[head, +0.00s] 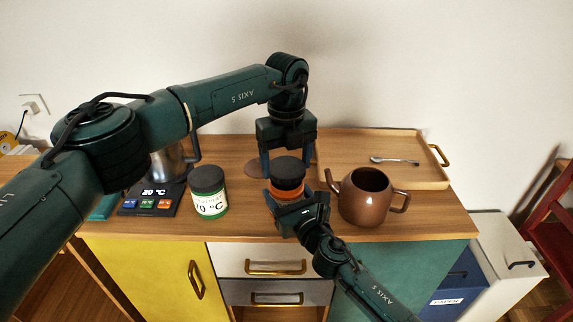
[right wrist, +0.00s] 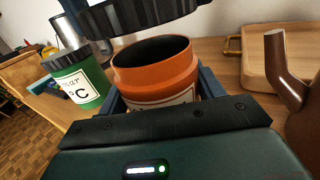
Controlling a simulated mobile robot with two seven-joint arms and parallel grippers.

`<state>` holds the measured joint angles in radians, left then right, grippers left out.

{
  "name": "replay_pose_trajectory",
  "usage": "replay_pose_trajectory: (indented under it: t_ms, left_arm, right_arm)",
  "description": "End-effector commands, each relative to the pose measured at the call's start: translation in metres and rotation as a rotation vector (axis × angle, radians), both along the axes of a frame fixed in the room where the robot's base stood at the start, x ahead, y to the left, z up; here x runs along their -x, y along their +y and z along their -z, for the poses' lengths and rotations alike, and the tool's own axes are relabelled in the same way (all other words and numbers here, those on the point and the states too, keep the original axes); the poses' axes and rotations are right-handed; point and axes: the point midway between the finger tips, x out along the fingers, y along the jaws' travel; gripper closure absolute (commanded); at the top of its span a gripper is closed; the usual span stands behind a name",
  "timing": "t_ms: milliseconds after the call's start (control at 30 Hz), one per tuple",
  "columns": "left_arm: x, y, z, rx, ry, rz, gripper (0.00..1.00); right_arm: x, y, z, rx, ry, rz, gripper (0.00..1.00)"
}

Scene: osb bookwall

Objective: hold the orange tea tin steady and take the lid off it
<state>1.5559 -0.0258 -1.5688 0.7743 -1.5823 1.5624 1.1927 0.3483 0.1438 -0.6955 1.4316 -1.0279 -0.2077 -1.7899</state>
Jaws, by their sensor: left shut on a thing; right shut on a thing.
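The orange tea tin (head: 284,192) stands near the cabinet top's front edge; its open mouth and dark inside show in the right wrist view (right wrist: 155,78). My right gripper (head: 298,203) is shut around the tin's body from the front. The black lid (head: 288,172) is off the rim; in the right wrist view the lid (right wrist: 140,14) hangs above the tin with a gap between. My left gripper (head: 287,160) points down from above and is shut on the lid. The tin's lower part is hidden by my right gripper.
A green tin (head: 208,192) with a dark lid stands left, beside a scale (head: 150,201) and a metal kettle (head: 172,163). A brown teapot (head: 368,198) stands close on the right. Behind it is a wooden tray (head: 345,172) with a spoon (head: 394,161).

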Motion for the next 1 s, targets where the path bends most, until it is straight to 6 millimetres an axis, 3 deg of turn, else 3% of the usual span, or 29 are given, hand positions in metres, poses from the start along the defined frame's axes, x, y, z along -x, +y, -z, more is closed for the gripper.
replay_pose_trajectory:
  t_ms: [200,433,467,767,1000]
  left_arm:
    - [0.000,0.000,-0.027,0.000,-0.002,0.000,0.54]
    - [0.000,0.000,-0.030,0.000,0.000,0.000,0.54]
    - [0.000,0.000,-0.030,0.000,0.000,0.000,0.54]
    - [0.000,0.000,-0.029,0.000,0.000,0.000,0.54]
    - [0.000,0.000,-0.029,0.000,0.000,0.000,0.54]
  right_arm:
    - [0.000,0.000,0.001,0.001,0.002,0.001,0.97]
    - [0.000,0.000,0.001,0.000,0.001,0.001,0.97]
    - [0.000,0.000,0.001,0.000,0.001,0.001,0.32]
    - [0.000,0.000,0.000,0.000,0.001,0.000,0.08]
    - [0.001,-0.001,0.000,0.000,0.001,0.000,0.08]
